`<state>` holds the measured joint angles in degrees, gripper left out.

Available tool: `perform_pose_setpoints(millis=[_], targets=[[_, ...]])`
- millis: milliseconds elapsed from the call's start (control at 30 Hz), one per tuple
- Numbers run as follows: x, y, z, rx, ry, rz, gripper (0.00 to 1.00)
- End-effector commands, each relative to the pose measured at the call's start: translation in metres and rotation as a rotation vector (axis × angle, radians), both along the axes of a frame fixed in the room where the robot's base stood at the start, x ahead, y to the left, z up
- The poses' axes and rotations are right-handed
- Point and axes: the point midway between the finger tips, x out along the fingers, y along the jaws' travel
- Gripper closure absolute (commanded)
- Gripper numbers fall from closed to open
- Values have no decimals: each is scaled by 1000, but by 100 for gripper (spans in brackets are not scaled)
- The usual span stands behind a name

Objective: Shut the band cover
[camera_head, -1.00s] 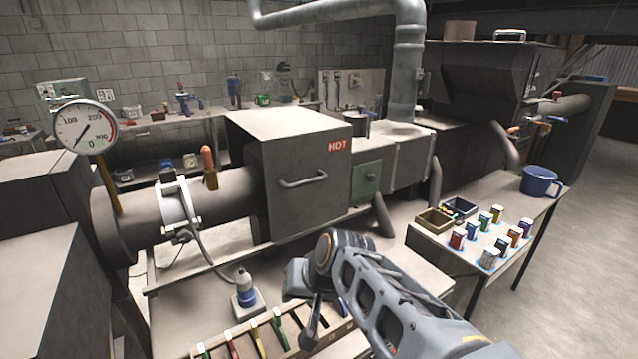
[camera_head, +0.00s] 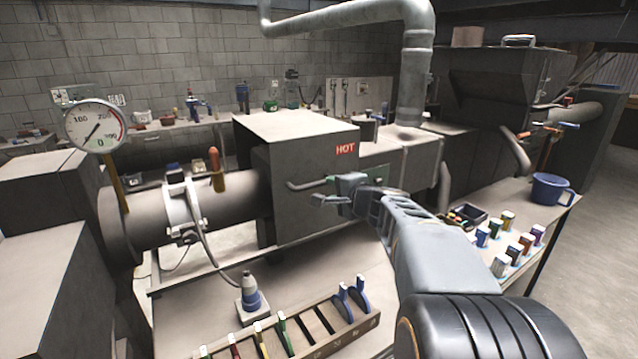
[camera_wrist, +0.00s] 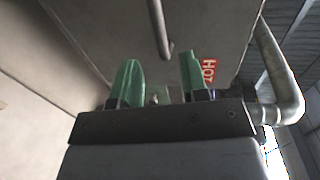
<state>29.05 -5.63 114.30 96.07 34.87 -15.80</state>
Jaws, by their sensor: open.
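The band cover (camera_head: 300,160) is a dark box-shaped housing with a red HOT label, around the barrel in the head view. Its bar handle (camera_head: 305,185) runs across the front face. I cannot tell how far the cover stands open. My gripper (camera_head: 328,199) is in front of this face, near the handle's right end. In the wrist view the two green fingers of my gripper (camera_wrist: 160,75) are spread with nothing between them. The handle (camera_wrist: 158,28) shows beyond the fingertips, and the cover's face (camera_wrist: 110,35) fills much of that view.
A pressure gauge (camera_head: 95,125) stands at the left above the barrel (camera_head: 235,195). A rack (camera_head: 305,335) with several coloured tools and a bottle (camera_head: 250,295) are below. A side table (camera_head: 545,215) with a blue pot (camera_head: 552,188) is at right. A vertical duct (camera_head: 416,75) rises behind.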

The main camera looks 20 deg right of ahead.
Motion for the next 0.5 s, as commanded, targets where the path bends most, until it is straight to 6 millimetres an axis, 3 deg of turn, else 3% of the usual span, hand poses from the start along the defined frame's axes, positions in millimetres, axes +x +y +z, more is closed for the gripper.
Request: perform_pose_setpoints(millis=[200, 500], targets=[[41, 5, -8, 0, 2, 3, 59], [74, 9, -15, -1, 1, 2, 59]])
